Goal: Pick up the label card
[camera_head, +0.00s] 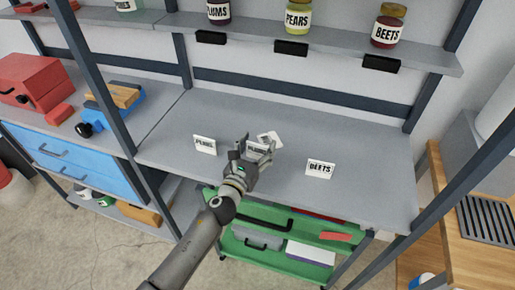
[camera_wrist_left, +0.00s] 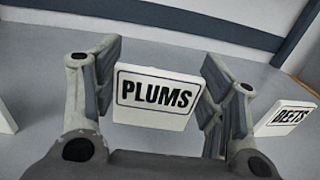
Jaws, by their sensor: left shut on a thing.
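A white label card reading PLUMS (camera_wrist_left: 155,97) stands between the two fingers of my left gripper (camera_wrist_left: 160,75), its side edges against the finger pads. In the head view the left gripper (camera_head: 257,143) is over the middle of the grey worktop, shut on this card (camera_head: 258,149) and partly hiding it. I cannot tell whether the card still touches the worktop. A BEETS card (camera_head: 320,168) stands to the right and also shows in the wrist view (camera_wrist_left: 285,118). Another card (camera_head: 204,145) stands to the left, its print hard to read. The right gripper is out of view.
The grey worktop (camera_head: 370,150) is clear around the cards. A shelf (camera_head: 340,47) above holds PLUMS, PEARS (camera_head: 298,17) and BEETS (camera_head: 388,27) jars, with black holders on its front edge. Dark uprights (camera_head: 98,75) flank the worktop.

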